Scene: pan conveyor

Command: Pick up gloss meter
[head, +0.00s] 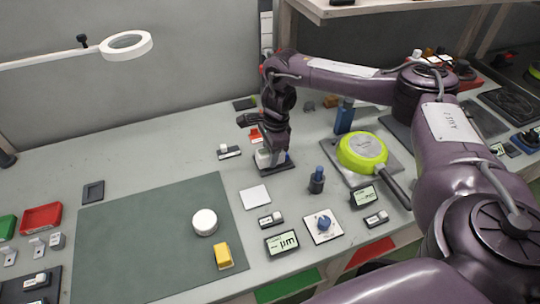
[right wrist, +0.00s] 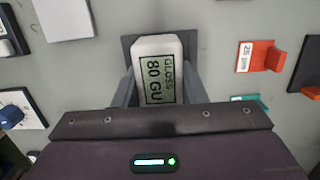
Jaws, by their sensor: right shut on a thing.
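The gloss meter (right wrist: 158,72) is a pale block with a green display reading "GLOSS 80 GU" in the right wrist view. It sits between the two fingers of my right gripper (right wrist: 156,92), which is shut on it. In the head view the gloss meter (head: 263,158) is partly hidden by my right gripper (head: 268,155), which reaches down from above. A dark base plate (head: 279,168) lies under it on the table. I cannot tell whether the meter touches that plate. My left gripper is not in view.
A green mat (head: 150,240) holds a white round puck (head: 204,222) and a yellow block (head: 223,256). A lime pan (head: 362,152) lies to the right. A dark blue bottle-like item (head: 317,180) and a white square (head: 255,197) stand near the gripper. A magnifier lamp (head: 126,46) hangs at upper left.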

